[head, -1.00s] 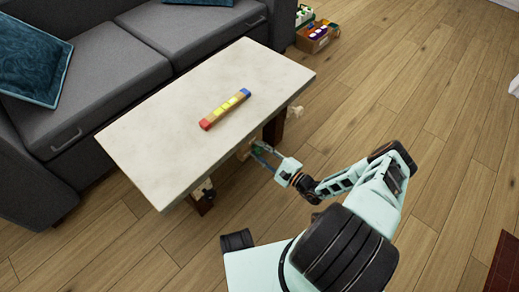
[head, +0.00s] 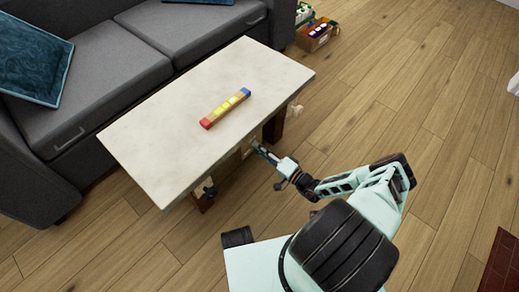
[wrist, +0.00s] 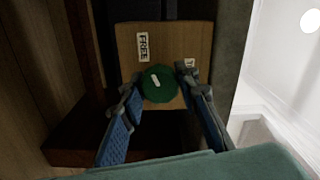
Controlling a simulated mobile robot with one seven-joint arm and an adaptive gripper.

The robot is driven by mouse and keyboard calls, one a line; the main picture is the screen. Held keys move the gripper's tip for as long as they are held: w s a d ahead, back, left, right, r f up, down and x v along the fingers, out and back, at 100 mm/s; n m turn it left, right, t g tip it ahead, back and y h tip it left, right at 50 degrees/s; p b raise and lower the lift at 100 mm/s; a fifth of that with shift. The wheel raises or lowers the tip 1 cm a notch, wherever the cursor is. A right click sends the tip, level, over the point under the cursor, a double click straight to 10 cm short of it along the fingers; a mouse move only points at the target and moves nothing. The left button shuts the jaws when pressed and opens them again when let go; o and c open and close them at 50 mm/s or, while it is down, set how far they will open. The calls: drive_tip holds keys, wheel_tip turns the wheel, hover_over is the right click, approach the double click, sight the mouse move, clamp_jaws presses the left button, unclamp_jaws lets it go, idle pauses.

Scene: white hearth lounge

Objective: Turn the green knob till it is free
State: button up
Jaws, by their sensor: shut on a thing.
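The green knob (wrist: 158,86) is in the middle of the wrist view, on a wooden panel (wrist: 168,36). A short white mark on its face leans to the upper left. A label reading FREE (wrist: 143,42) is on the panel above and left of the knob. A second small label (wrist: 190,63), too small to read surely, is at the upper right. My gripper (wrist: 157,82) is shut on the knob, one blue finger on each side. In the head view my gripper (head: 259,149) is at the table's near edge; the knob is hidden there.
The pale-topped table (head: 165,150) stands over the panel, with a bar of coloured blocks (head: 225,108) on top. A grey sofa (head: 110,70) is behind it. A box of coloured things (head: 316,34) is on the floor beyond.

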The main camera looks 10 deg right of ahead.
drive_tip(key=shift+d+n, duration=0.1)
drive_tip(key=shift+n, duration=0.5)
drive_tip(key=o, duration=1.2)
drive_tip(key=shift+c, duration=0.2)
drive_tip(key=v, duration=0.7)
drive_tip(key=shift+s, duration=0.15)
drive_tip(key=shift+d+n, duration=0.1)
drive_tip(key=shift+n, duration=0.2)
